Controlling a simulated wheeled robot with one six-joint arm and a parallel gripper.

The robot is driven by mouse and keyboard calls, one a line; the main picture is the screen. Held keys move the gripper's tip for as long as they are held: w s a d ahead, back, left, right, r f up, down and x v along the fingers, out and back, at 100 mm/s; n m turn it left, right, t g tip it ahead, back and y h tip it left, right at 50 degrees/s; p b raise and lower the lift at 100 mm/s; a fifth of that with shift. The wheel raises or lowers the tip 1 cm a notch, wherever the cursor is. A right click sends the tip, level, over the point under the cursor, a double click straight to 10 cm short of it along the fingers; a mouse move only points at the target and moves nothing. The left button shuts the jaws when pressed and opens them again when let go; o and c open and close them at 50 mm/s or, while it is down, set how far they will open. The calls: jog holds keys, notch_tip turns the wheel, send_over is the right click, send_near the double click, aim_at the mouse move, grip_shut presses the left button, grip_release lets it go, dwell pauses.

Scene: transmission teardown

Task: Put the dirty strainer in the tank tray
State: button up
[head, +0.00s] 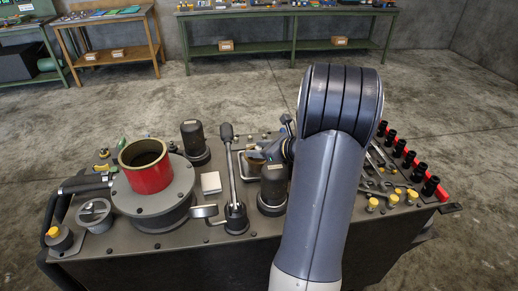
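I cannot pick out the dirty strainer or the tank tray for sure in the head view. My gripper (262,158) is partly hidden behind my arm, which fills the right middle of the picture. It is near the top of a dark upright cylinder (273,187) on the machine top. I cannot tell whether the fingers touch anything or are apart. A small brownish patch shows beside the fingers, too small to name.
The dark machine top (140,243) carries a red ring (150,178) on a round grey flange, another dark cylinder (193,137), an upright lever (230,170) and a small pale block (211,183). Black sockets (431,186) line the right side. Workbenches (290,14) stand behind across open floor.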

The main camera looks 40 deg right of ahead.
jog(key=shift+s+d+r, duration=0.15)
jog(key=shift+s+r, duration=0.05)
jog(key=shift+r, duration=0.1)
jog(key=v, duration=1.1)
jog(key=shift+s, duration=0.25)
